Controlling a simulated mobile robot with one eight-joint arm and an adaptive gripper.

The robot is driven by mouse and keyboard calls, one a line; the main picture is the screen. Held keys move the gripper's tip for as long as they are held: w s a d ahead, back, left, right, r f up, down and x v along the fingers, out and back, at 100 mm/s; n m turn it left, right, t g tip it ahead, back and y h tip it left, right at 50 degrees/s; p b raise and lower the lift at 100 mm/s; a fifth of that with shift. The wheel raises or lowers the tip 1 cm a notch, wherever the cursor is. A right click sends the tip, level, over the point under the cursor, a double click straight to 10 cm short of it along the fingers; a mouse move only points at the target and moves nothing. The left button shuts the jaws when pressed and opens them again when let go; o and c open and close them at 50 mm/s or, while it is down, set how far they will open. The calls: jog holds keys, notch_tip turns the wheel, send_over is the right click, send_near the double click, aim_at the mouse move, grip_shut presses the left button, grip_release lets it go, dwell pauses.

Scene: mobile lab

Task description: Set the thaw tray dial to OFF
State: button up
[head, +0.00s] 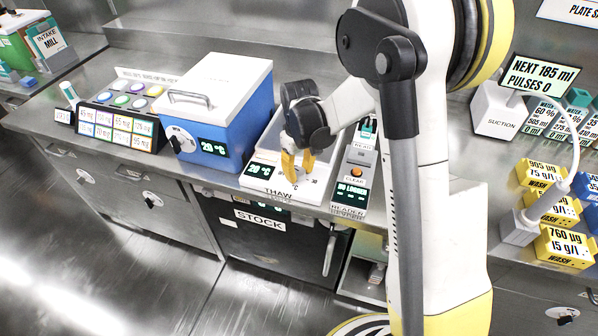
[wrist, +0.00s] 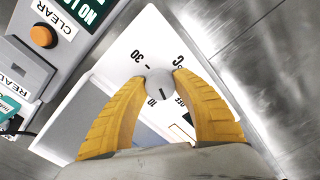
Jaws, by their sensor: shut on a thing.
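The thaw tray (head: 314,190) is a white unit on the steel counter, with a "THAW" label and a small display reading 20 °C. Its dial (wrist: 160,84) is a round grey knob, seen in the wrist view between my fingertips. A short dark mark on the knob points toward the bottom of the picture. Printed labels around it include 30, 10 and partly hidden lettering at the lower right. My gripper (head: 297,168) reaches down over the tray, and its yellow fingers (wrist: 160,82) are shut on the dial from both sides. In the head view the fingers hide the dial.
A grey reader box (head: 353,180) with an orange CLEAR button stands close on the right. A blue box with a white lid (head: 215,88) stands on the left. The counter's front edge runs just before the tray. Yellow wash blocks (head: 556,246) stand farther right.

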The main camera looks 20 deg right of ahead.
aim_at(300, 172)
jog(key=shift+n, duration=1.9)
jog(key=o, duration=1.2)
jog(key=shift+r, duration=0.1)
notch_tip(300, 172, up, 12)
